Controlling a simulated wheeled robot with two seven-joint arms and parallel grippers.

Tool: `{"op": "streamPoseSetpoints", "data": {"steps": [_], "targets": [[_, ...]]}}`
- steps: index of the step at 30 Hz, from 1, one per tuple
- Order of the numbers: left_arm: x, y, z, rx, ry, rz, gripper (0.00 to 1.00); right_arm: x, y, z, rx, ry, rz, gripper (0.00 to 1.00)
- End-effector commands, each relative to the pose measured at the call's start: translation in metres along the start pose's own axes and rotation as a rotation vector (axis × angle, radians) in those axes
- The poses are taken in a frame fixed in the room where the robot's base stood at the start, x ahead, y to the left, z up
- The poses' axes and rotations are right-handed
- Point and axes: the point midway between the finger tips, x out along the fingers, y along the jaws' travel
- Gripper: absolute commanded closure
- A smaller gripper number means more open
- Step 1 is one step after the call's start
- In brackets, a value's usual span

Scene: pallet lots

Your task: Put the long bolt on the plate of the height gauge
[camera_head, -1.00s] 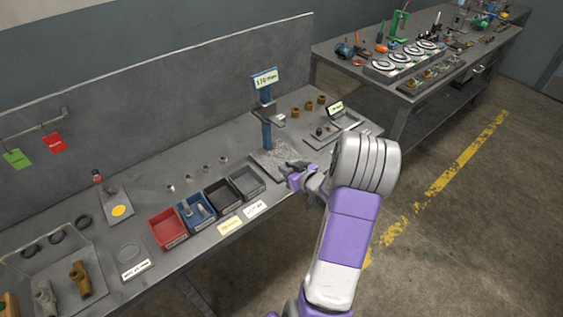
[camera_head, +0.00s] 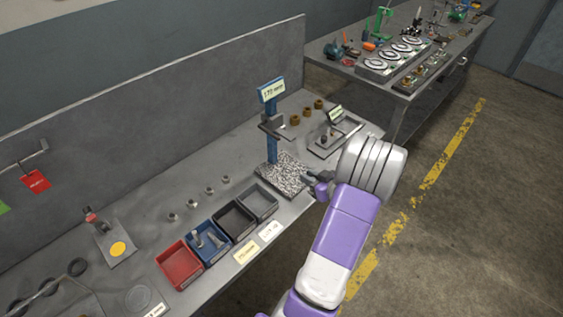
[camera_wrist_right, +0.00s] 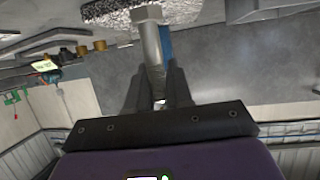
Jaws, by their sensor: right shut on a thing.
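The height gauge (camera_head: 271,135) stands on the bench with a blue post, a sign on top and a jutting arm. Its speckled plate (camera_head: 280,177) is at the foot of the post and looks bare. My right gripper (camera_head: 310,177) is just right of the plate's front edge. In the right wrist view my right gripper (camera_wrist_right: 160,88) is shut on a long bolt (camera_wrist_right: 151,42), with the grey shank between the fingers. The bolt's hex head points away from the palm and overlaps the plate (camera_wrist_right: 108,12) in that picture; contact cannot be told. My left gripper is not in view.
Red (camera_head: 179,265), blue (camera_head: 223,252), black (camera_head: 235,223) and grey (camera_head: 259,203) bins line the bench front, left of the plate. Bolts lie in the blue bin. A tray (camera_head: 336,138) and brass parts (camera_head: 307,110) sit behind and right of the gauge.

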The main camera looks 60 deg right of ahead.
Motion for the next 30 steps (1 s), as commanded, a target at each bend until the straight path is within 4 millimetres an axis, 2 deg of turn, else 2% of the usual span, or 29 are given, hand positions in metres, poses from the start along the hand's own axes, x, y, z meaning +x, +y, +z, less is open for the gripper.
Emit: {"op": "streamPoseSetpoints", "data": {"steps": [1,3,9,17,23,26,30], "targets": [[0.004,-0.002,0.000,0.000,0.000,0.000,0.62,0.015,-0.001,-0.005,-0.004,0.004,-0.004,1.00],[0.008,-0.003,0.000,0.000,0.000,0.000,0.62,0.033,-0.001,-0.012,-0.003,0.004,-0.004,1.00],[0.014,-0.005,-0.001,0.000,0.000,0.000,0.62,0.074,0.000,-0.029,0.000,0.003,-0.001,1.00],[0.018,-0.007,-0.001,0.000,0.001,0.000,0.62,0.096,0.000,-0.039,0.000,0.002,-0.001,1.00],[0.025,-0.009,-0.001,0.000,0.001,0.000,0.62,0.130,0.000,-0.053,0.000,0.004,-0.001,1.00],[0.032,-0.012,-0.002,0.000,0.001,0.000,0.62,0.135,0.000,-0.041,0.003,-0.001,0.002,1.00],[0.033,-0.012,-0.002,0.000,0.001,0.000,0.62,0.136,0.000,-0.039,0.001,0.000,0.001,1.00]]}}
